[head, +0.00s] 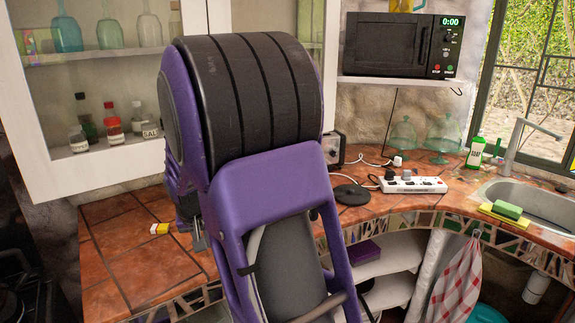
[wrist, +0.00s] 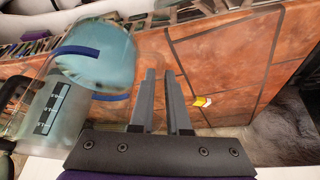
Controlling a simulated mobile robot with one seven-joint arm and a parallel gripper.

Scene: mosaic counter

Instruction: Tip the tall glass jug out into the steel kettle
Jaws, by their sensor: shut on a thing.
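The tall glass jug (wrist: 42,112) fills the left of the wrist view. It is see-through and greenish, with blue bands and a black-and-white scale mark, and it looks tilted. My gripper (wrist: 164,72) is shut with only a narrow gap between its fingers. Its grip on the jug's clear glass is hard to make out. In the head view my purple arm hides the jug and most of the gripper. I cannot make out the steel kettle in either view; my arm may cover it.
A small yellow-and-white item (head: 159,228) lies on the tiled counter (head: 120,262), which is mostly clear at left. A black disc (head: 352,194), a power strip (head: 412,184) and glass domes (head: 403,134) stand right of my arm. The sink (head: 535,203) is far right.

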